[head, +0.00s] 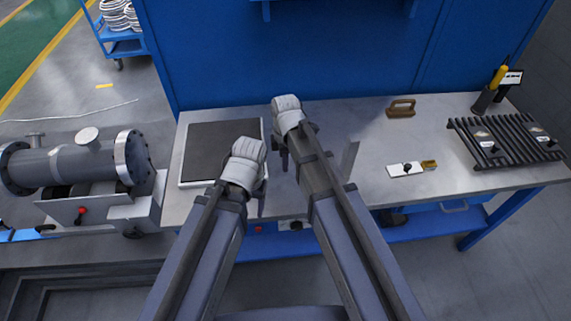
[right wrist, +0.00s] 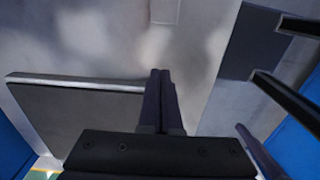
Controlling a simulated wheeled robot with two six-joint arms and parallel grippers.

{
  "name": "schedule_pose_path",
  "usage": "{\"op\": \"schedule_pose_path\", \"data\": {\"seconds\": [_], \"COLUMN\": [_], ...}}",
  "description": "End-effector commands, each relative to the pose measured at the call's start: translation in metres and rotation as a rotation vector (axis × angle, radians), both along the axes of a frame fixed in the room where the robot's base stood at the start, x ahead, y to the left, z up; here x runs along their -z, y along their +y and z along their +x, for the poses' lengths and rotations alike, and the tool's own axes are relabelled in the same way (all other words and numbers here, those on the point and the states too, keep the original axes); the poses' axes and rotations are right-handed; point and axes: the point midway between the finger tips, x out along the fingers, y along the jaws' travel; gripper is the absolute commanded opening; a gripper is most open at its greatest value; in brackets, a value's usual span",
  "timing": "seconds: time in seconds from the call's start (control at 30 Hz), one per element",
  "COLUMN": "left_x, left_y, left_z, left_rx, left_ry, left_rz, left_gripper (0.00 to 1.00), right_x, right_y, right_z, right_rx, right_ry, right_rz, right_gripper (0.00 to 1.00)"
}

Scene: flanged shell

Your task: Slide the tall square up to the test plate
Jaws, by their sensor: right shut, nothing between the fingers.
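The tall square (head: 349,158) is an upright grey piece standing on the bench, just right of my right forearm in the head view. What seems to be its grey face (right wrist: 236,70) shows at the right of the right wrist view. My right gripper (head: 284,160) is shut and empty, left of the square and apart from it; its fingers (right wrist: 161,100) lie together. My left gripper (head: 262,204) is near the bench's front edge; its fingers are too small to judge. I cannot tell whether this is the test plate.
A broad dark plate (head: 208,157) with a pale rim lies at the bench's left. A brown handle-like block (head: 401,108) lies behind; a black slatted rack (head: 503,142) is at the right. Bare bench separates the square from the white plate. A blue wall closes the back.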

Motion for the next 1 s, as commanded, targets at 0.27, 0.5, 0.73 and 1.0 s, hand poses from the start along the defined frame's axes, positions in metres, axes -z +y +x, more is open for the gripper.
{"op": "schedule_pose_path", "data": {"seconds": [0.27,0.5,0.73,1.0], "left_x": [0.047,0.068,0.066,0.066], "left_y": [0.0,0.0,0.0,0.0], "left_z": [0.0,0.0,0.0,0.0], "left_rx": [0.0,0.0,0.0,0.0], "left_ry": [0.0,0.0,0.0,0.0], "left_rz": [0.0,0.0,0.0,0.0], "left_gripper": [0.67,0.67,0.67,0.67], "right_x": [0.047,0.068,0.066,0.066], "right_y": [0.0,-0.01,-0.038,-0.04], "right_z": [0.0,0.0,0.001,0.001], "right_rx": [0.0,0.004,0.002,0.0], "right_ry": [0.0,0.0,0.0,0.0], "right_rz": [0.0,0.0,0.0,0.0], "right_gripper": [0.0,0.0,0.0,0.0]}}
